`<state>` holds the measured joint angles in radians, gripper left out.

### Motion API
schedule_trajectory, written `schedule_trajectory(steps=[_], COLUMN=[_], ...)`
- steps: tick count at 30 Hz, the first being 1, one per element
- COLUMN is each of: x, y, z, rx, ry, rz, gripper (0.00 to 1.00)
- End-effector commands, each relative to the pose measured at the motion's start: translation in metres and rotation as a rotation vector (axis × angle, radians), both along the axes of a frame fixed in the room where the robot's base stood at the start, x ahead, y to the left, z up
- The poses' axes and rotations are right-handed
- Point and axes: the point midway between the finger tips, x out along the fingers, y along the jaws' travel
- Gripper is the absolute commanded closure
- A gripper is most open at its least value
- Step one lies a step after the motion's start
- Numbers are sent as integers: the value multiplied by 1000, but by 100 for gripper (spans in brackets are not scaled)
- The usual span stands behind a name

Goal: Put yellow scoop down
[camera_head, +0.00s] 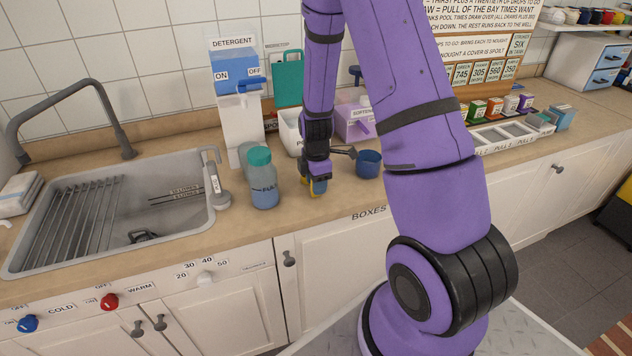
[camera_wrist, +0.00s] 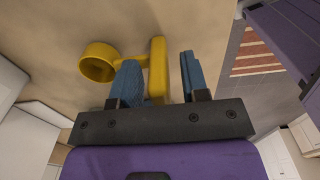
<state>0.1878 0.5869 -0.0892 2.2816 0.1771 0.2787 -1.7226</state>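The yellow scoop shows in the wrist view, with its round cup (camera_wrist: 98,62) to the left and its straight handle (camera_wrist: 158,62) between my fingers. My gripper (camera_wrist: 160,80) has its two blue fingers apart, one on each side of the handle. A gap shows between the handle and the right finger, and a narrow one by the left finger. In the head view my gripper (camera_head: 317,186) points down, low over the beige counter (camera_head: 330,206), with only a bit of yellow showing. The scoop appears at the counter surface; exact contact is hard to tell.
A clear bottle with a teal cap (camera_head: 263,180) stands close left of my gripper. A blue cup (camera_head: 368,164) stands close to the right. Behind are a detergent dispenser (camera_head: 240,125) and a purple softener box (camera_head: 352,125). The sink (camera_head: 130,205) is left. The counter's front strip is clear.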

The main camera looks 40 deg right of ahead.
Motion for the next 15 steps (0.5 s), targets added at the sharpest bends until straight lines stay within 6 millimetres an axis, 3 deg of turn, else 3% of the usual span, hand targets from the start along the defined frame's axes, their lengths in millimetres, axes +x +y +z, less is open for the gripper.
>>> schedule_trajectory(steps=[8, 15], x=[0, 1], y=[0, 0], z=[3, 32], rx=[0, 0], ry=[-1, -5], rz=[1, 2], gripper=[58, 58])
